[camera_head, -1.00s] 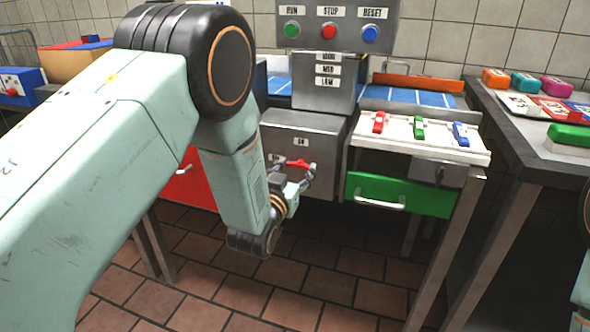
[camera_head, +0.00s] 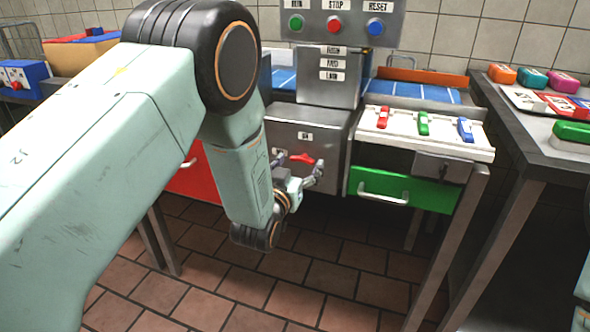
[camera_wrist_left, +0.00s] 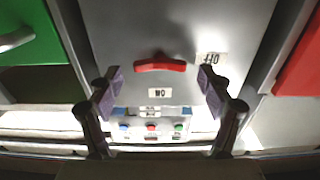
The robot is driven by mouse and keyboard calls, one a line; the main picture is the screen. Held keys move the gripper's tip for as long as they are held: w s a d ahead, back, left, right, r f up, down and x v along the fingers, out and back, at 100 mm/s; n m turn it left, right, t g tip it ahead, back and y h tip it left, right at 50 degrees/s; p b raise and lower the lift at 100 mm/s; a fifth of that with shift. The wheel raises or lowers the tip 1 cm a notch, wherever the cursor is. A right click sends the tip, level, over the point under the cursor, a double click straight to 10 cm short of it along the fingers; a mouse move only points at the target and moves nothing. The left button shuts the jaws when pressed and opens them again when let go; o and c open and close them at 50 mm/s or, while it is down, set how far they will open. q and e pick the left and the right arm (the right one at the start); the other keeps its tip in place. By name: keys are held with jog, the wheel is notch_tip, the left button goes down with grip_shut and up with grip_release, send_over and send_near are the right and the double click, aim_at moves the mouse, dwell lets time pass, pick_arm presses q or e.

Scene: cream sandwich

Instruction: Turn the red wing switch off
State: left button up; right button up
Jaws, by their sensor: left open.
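The red wing switch (camera_head: 302,158) is on the front of a grey metal box (camera_head: 318,128). An ON label (camera_head: 305,135) is above it and an OFF label is to its left. In the left wrist view, turned upside down, the wing switch (camera_wrist_left: 160,66) lies nearly level, with the OFF label (camera_wrist_left: 209,58) to its right and the ON label (camera_wrist_left: 160,93) below. My left gripper (camera_head: 300,174) is open in front of the box, just below the switch. In the wrist view its fingers (camera_wrist_left: 160,80) stand wide apart, one towards each end of the switch. Contact is not visible. My right gripper is out of view.
A panel with green, red and blue buttons (camera_head: 335,26) stands above the box. To the right are a white tray with several coloured switches (camera_head: 425,135) and a green drawer (camera_head: 405,190). A red drawer front (camera_head: 195,172) is at the left.

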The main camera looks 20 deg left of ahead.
pick_arm(q)
jog(key=s, duration=1.2)
jog(key=shift+a, duration=0.2)
jog(key=shift+w, duration=0.1)
jog(key=w, duration=1.2)
jog(key=shift+w+d, duration=0.1)
jog(key=shift+d, duration=0.05)
jog(key=shift+m+b, duration=0.3)
jog(key=shift+b, duration=0.05)
